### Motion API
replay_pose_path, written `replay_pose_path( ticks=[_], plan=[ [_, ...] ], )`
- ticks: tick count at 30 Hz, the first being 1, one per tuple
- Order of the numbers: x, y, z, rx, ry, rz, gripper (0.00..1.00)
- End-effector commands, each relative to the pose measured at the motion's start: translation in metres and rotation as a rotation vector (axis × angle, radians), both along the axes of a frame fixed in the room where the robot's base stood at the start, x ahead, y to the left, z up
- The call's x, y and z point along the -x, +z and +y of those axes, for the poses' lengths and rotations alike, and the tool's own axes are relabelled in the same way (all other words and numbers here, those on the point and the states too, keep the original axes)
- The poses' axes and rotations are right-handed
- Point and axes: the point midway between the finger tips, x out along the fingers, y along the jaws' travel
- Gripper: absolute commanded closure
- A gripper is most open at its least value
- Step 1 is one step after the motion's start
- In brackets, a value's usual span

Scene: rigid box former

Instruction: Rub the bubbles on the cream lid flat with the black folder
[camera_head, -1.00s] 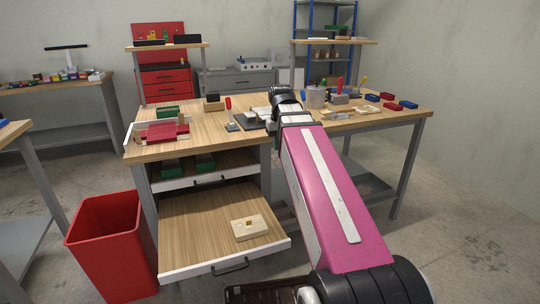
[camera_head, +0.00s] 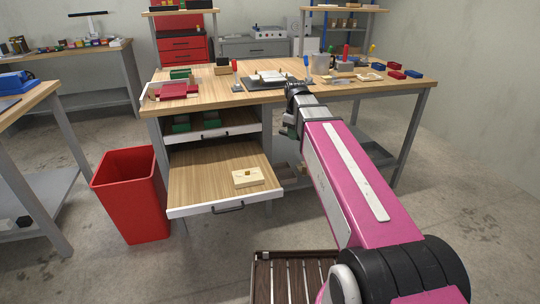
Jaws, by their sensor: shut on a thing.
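A whitish, cream-looking piece (camera_head: 268,77) lies on a dark mat (camera_head: 258,87) on the workbench; it may be the cream lid. Any bubbles are too small to make out. My gripper (camera_head: 289,130) hangs from the wrist at the bench's front edge, right of the drawers, apart from the whitish piece. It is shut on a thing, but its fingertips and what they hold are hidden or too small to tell. I cannot make out the black folder. Another cream block (camera_head: 247,177) with a small tan piece on top lies in the open lower drawer.
The open drawer (camera_head: 190,195) juts out below the bench (camera_head: 210,95). A red bin (camera_head: 130,195) stands left of it. Red-handled and blue-handled tools, a grey cup (camera_head: 319,66) and several coloured blocks stand on the bench. A brown slatted thing (camera_head: 295,275) lies low in front.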

Motion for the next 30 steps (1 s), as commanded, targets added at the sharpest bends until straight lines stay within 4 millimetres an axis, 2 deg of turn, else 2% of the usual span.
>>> replay_pose_path(
  ticks=[1, 6, 12, 18, 30],
  plan=[
    [-0.012, -0.017, 0.015, 0.004, 0.114, 0.006, 1.0],
    [-0.032, -0.067, 0.057, 0.017, 0.492, 0.016, 1.0],
    [-0.043, -0.11, 0.091, 0.031, 0.812, 0.027, 1.0],
    [-0.046, -0.127, 0.104, 0.036, 0.941, 0.029, 1.0],
    [-0.046, -0.147, 0.104, 0.036, 0.949, 0.031, 1.0]
  ],
)
